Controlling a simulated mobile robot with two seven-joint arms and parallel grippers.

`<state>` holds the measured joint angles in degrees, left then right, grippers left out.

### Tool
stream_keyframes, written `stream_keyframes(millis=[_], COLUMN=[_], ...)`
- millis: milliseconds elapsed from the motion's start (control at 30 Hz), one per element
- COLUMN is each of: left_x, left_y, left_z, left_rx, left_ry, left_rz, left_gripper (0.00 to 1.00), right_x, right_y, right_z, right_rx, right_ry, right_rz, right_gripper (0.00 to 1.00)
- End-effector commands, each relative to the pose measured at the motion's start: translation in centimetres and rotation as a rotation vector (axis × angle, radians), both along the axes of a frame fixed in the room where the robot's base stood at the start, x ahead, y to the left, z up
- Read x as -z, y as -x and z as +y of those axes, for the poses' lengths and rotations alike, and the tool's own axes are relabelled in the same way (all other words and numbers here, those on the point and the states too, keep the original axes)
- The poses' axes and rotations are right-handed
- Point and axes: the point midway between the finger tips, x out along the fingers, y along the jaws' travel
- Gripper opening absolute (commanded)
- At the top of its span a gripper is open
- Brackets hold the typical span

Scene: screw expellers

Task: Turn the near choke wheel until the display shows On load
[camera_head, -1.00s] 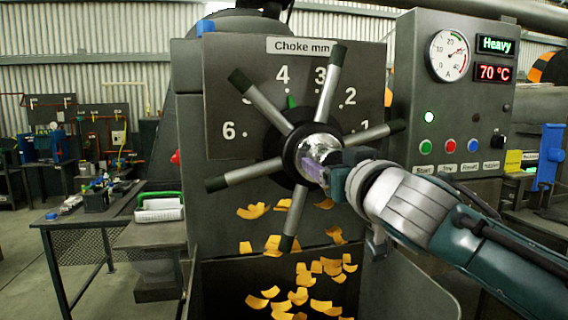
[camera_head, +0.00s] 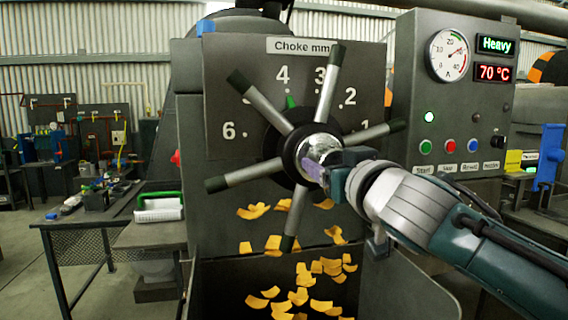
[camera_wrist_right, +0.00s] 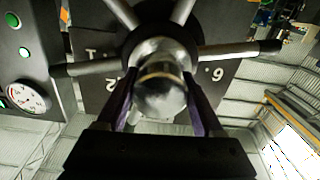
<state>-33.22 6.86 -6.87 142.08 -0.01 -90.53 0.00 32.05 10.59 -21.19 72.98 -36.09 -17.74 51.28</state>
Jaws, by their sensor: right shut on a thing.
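The choke wheel (camera_head: 267,169) has several grey spokes with black tips around a dark hub, in front of a plate marked "Choke mm". A green pointer (camera_head: 291,102) shows on the plate just below the 4. My right gripper (camera_head: 315,172) is shut on the silver hub knob (camera_head: 322,148) at the wheel's centre. In the right wrist view the two fingers (camera_wrist_right: 160,105) sit on either side of the round knob end (camera_wrist_right: 160,98). The display (camera_head: 496,45) reads "Heavy" in green. My left gripper is not in view.
A control box (camera_head: 460,120) at the right carries a gauge (camera_head: 449,54), a red 70 °C readout (camera_head: 492,72) and buttons. Yellow flakes (camera_head: 300,296) lie below the wheel.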

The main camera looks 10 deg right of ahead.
Motion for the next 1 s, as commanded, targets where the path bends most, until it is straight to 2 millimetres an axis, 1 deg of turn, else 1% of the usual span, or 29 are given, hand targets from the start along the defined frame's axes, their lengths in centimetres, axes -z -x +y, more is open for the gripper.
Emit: stream_keyframes(millis=[267,700,1000], left_x=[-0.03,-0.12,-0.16], left_y=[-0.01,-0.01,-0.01], left_z=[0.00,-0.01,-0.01], left_rx=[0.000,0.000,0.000], left_ry=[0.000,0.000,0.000], left_rz=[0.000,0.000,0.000], left_gripper=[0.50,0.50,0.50], right_x=[0.00,-0.02,-0.01], right_y=[0.01,0.01,0.00], right_z=[0.03,0.01,0.00], right_rx=[-0.001,-0.002,-0.002], right_ry=[0.115,0.405,0.504], right_rz=[-0.004,-0.015,-0.019], right_gripper=[0.00,0.00,0.00])
